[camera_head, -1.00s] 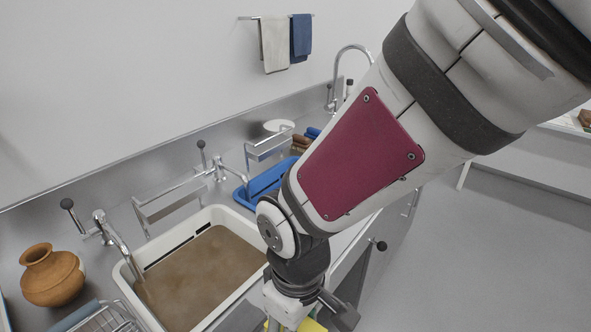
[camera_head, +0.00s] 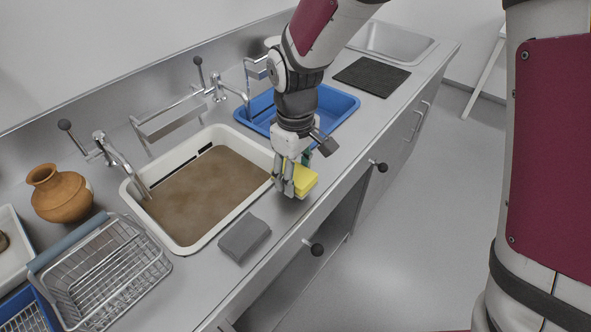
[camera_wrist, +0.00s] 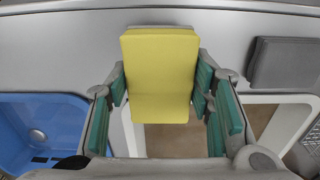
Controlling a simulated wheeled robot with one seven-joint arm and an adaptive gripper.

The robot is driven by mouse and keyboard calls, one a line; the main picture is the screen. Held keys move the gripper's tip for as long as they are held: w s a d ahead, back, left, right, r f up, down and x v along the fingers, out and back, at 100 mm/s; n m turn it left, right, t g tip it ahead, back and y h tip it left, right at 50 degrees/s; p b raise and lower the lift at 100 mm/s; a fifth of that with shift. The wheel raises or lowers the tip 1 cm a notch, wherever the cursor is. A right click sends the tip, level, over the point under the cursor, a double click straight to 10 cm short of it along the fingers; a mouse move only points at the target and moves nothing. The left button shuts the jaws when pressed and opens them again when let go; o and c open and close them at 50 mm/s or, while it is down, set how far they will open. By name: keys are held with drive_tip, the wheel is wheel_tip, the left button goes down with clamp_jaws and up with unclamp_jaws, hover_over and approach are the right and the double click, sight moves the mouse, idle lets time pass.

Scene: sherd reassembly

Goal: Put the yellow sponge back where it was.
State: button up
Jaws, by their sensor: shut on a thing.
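The yellow sponge (camera_head: 304,178) is a flat block held in my gripper (camera_head: 290,180) at the front edge of the counter, beside the right end of the white sink with brown water. In the wrist view the sponge (camera_wrist: 160,75) is seen between the green pads of my gripper (camera_wrist: 162,95), which press on its two sides. I cannot tell whether its underside touches the counter. A grey sponge or folded cloth (camera_head: 244,237) lies on the counter in front of the white sink, and also shows in the wrist view (camera_wrist: 284,63).
The white sink (camera_head: 182,240) with murky brown water is left of my gripper. A blue basin (camera_head: 345,105) is behind and right. A wire rack (camera_head: 105,270) and clay pot (camera_head: 60,194) stand at left. Bare counter lies between sponge and grey block.

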sight(296, 173)
drive_tip(key=shift+f, duration=1.25)
drive_tip(key=shift+f, duration=0.1)
drive_tip(key=o, duration=1)
drive_tip(key=shift+o, duration=0.2)
wheel_tip(296, 173, up, 12)
drive_tip(key=shift+r+p, duration=0.15)
drive_tip(key=shift+p, duration=0.25)
drive_tip(key=shift+d, duration=0.1)
